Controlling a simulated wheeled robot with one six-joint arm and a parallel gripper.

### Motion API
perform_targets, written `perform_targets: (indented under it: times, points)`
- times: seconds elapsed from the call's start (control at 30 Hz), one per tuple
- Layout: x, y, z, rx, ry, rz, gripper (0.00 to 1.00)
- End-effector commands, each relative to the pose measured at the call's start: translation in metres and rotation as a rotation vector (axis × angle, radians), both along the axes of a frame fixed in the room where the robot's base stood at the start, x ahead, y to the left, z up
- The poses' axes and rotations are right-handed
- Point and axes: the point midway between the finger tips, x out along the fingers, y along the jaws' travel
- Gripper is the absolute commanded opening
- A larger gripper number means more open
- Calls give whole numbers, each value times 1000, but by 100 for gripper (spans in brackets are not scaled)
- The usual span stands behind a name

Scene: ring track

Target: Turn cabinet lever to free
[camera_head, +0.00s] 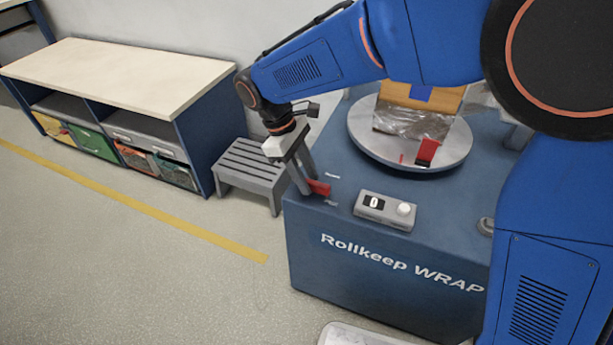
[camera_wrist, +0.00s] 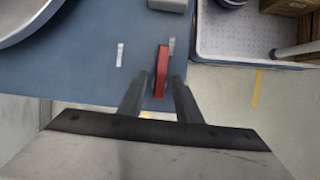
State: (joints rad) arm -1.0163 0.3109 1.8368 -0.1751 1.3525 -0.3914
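The red cabinet lever (camera_head: 320,187) is on the left front corner of the blue wrap machine's top (camera_head: 345,232). In the wrist view the lever (camera_wrist: 161,70) stands nearly upright in the picture, its far end next to the right one of two small white labels (camera_wrist: 171,46); the other label (camera_wrist: 119,55) is to its left. The label wording is too small to read. My gripper (camera_head: 307,186) is at the lever. In the wrist view its fingers (camera_wrist: 159,82) are apart, one on each side of the lever, with gaps showing on both sides.
A grey control box (camera_head: 384,210) with a display reading 0 sits right of the lever. A round turntable (camera_head: 365,140) behind carries a wrapped box (camera_head: 412,118). A grey step stool (camera_head: 250,172) and a shelf bench (camera_head: 120,80) stand to the left.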

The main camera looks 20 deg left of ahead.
Motion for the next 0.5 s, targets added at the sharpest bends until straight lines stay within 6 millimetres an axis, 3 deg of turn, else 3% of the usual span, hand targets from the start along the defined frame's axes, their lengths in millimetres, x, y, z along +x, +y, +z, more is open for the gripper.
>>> perform_targets:
  times: [0.27,0.5]
  points:
    - [0,2,4,1,-1,0,31]
    - [2,15,34,3,-2,1,31]
